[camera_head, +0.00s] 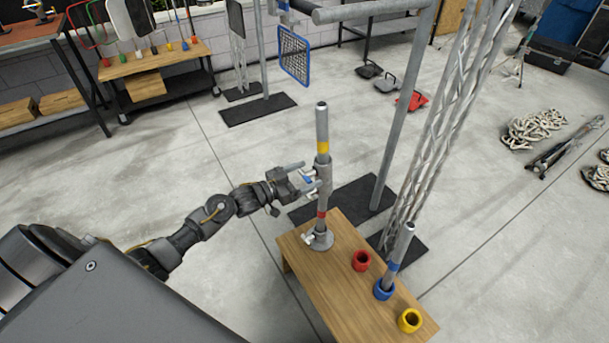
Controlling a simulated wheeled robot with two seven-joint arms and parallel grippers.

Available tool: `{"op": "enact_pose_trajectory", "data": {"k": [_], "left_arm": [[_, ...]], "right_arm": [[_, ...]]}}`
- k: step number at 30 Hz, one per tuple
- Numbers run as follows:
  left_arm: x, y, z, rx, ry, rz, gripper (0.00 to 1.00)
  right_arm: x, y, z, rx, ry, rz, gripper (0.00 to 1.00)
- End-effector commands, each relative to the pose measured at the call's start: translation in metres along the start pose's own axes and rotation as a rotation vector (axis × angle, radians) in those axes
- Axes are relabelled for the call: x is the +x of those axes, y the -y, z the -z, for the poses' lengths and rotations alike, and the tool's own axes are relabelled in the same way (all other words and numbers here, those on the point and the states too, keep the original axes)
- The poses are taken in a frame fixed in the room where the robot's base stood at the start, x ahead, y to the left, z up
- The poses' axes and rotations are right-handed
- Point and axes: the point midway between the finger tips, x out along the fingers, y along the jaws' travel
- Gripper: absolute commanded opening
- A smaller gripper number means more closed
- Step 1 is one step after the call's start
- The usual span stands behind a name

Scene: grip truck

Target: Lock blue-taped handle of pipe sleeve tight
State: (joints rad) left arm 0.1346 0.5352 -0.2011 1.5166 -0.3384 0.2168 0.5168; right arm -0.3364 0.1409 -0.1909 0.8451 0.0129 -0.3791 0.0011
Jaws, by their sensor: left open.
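A grey upright pipe (322,122) with yellow and red tape bands stands on the wooden bench. A grey sleeve (325,175) sits around its middle, between the bands. A small blue patch (307,180), which looks like the blue-taped handle, shows at the sleeve's left side. My left gripper (309,185) reaches in from the left, open, with its fingertips beside the sleeve at that blue patch. The fingers partly hide the handle, and I cannot tell whether they touch it. My right gripper is not in view.
The wooden bench (342,277) also bears a red ring (361,260), a yellow ring (410,320) and a short blue-banded pipe (399,247) in a blue ring (383,289). A lattice truss (445,130) and a grey post (402,110) stand close behind. Floor left of the bench is clear.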

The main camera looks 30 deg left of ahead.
Motion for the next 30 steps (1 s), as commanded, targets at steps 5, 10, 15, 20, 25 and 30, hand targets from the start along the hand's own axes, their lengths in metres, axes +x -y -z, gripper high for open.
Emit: {"op": "enact_pose_trajectory", "data": {"k": [5, 10, 15, 20, 25, 30], "left_arm": [[0.0017, -0.0003, -0.0002, 0.000, 0.000, 0.000, 0.76], [0.0015, -0.0003, -0.0001, 0.000, 0.000, 0.000, 0.69], [0.0013, -0.0002, -0.0001, 0.000, 0.000, 0.000, 0.46], [0.0012, -0.0002, -0.0001, 0.000, 0.000, 0.000, 0.32], [0.0011, -0.0003, -0.0002, 0.016, 0.000, 0.001, 0.32], [0.0012, -0.0002, -0.0002, 0.078, -0.001, 0.005, 0.32]], "right_arm": [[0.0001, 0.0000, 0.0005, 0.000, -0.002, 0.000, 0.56], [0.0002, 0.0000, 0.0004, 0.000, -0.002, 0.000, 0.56], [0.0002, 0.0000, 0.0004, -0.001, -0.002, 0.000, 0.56], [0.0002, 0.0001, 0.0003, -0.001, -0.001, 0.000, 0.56], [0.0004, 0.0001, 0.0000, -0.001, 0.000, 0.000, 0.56], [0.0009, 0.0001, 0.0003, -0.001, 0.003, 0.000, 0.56]]}}
